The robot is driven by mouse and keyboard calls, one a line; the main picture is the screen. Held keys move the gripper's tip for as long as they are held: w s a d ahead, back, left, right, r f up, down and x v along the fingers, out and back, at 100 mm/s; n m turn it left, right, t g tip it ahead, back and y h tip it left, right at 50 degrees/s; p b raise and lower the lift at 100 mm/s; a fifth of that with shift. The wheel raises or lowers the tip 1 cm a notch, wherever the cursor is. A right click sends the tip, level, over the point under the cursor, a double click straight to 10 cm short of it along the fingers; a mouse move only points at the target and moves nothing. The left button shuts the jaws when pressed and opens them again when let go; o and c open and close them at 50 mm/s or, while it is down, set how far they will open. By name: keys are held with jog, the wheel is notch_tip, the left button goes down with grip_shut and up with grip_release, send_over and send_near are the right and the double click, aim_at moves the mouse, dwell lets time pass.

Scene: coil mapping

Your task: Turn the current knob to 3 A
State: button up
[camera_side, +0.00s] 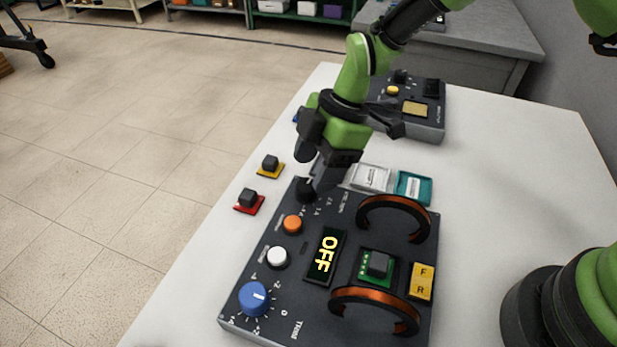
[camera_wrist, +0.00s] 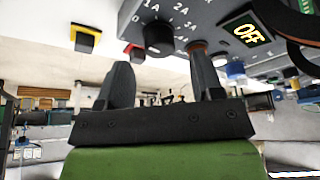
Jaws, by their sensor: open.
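The dark panel (camera_side: 315,312) lies on the white table. Its black current knob (camera_side: 305,187) is at the far left corner, and it also shows in the wrist view (camera_wrist: 159,37) with a printed scale including 0, 1A, 2A and 3A around it. I cannot make out where its pointer stands. The display (camera_side: 324,256) reads OFF. My gripper (camera_side: 318,181) is open and empty, close by the knob. In the wrist view the knob sits ahead of the gap between my fingers (camera_wrist: 161,76), not clearly between them.
An orange button (camera_side: 292,223), a white button (camera_side: 277,257) and a blue knob (camera_side: 254,299) line the panel's left side. Two copper coils (camera_side: 375,305) arch over it. Red (camera_side: 248,201) and yellow (camera_side: 270,166) based blocks stand left. A second device (camera_side: 428,120) is behind.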

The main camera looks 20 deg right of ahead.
aim_at(307, 185)
jog(key=shift+x, duration=1.7)
jog(key=c, duration=0.9)
jog(key=shift+r+m, duration=0.1)
jog(key=shift+m, duration=0.2)
jog(key=shift+s+m+t+h, duration=0.15)
jog(key=shift+m+t, duration=0.4)
jog(key=shift+m, duration=0.85)
jog(key=shift+w+m+t+h, duration=0.15)
jog(key=shift+m+t, duration=0.4)
jog(key=shift+m, duration=0.85)
jog(key=shift+s, duration=0.1)
